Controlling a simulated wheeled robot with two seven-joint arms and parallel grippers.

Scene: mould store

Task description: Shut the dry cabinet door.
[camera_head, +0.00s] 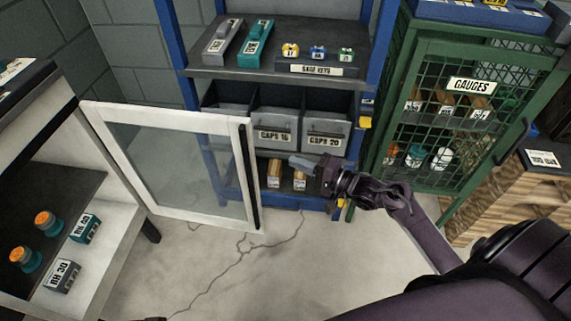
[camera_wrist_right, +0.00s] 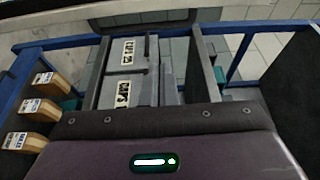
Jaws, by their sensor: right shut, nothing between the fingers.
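The dry cabinet (camera_head: 22,150) stands at the left, with its inside showing. Its door (camera_head: 108,109) has a white frame and a clear pane, and stands wide open, swung out toward the blue rack. A dark vertical handle strip (camera_head: 249,178) runs along the door's free edge. My right gripper (camera_head: 292,160) is shut and empty, to the right of that edge, with its fingers pointing left toward the strip. A gap shows between fingertips and door in the head view. My left gripper is not in view.
Inside the cabinet are orange-topped jars (camera_head: 45,222) and labelled blocks (camera_head: 62,275). A blue rack (camera_head: 372,60) with grey bins (camera_head: 272,133) stands behind my right gripper. A green mesh gauge cabinet (camera_head: 400,60) stands to the right. The cracked floor (camera_head: 215,285) before the door is clear.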

